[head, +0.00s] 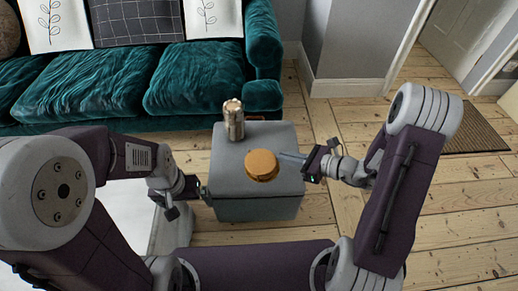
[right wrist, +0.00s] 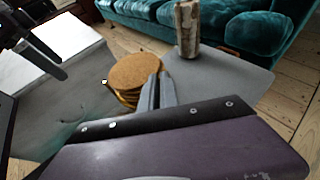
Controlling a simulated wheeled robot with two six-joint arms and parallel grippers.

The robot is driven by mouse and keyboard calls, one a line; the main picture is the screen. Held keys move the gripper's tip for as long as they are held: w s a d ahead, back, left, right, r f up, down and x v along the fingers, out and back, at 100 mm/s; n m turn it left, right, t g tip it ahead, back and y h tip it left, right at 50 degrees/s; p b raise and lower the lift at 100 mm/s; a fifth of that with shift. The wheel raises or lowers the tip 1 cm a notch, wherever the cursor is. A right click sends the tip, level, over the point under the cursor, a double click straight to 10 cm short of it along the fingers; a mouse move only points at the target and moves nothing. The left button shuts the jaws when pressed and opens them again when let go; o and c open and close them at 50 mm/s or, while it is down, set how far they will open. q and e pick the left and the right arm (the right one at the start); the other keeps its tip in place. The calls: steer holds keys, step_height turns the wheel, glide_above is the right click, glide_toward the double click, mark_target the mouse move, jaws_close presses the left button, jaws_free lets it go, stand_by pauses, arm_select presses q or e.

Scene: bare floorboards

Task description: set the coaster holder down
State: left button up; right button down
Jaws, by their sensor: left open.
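The coaster holder (head: 262,167), a stack of round cork-brown coasters in a gold-coloured frame, is upright over the middle of the grey box-shaped table (head: 230,158). It also shows in the right wrist view (right wrist: 135,72). My right gripper (head: 283,156) reaches it from the right. In the right wrist view its fingers (right wrist: 156,94) are close together at the holder's near side, shut on its edge. I cannot tell whether the holder's underside touches the tabletop. My left gripper (head: 188,203) is open and empty at the table's left side.
A mottled silvery-brown cylinder (head: 234,119) stands on the table's back edge, behind the holder. A teal sofa (head: 195,78) with cushions is beyond the table. The tabletop around the holder is otherwise clear. Bare floorboards (head: 345,120) and a dark doormat (head: 475,133) lie to the right.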

steer(key=w+a+f+b, duration=0.3)
steer(key=w+a, duration=0.1)
steer(key=w+a+f+b, duration=0.3)
steer(key=w+a+f, duration=0.1)
steer(key=shift+w+a+f+b, duration=0.2)
steer(key=shift+f+b, duration=0.1)
steer(key=shift+w+a, duration=0.25)
step_height(320, 180, down, 4)
steer(key=b, duration=0.3)
steer(key=shift+f, duration=0.2)
steer(key=shift+r, duration=0.25)
steer(key=shift+f, duration=0.15)
steer(key=c, duration=2)
jaws_free()
steer(key=o, duration=0.4)
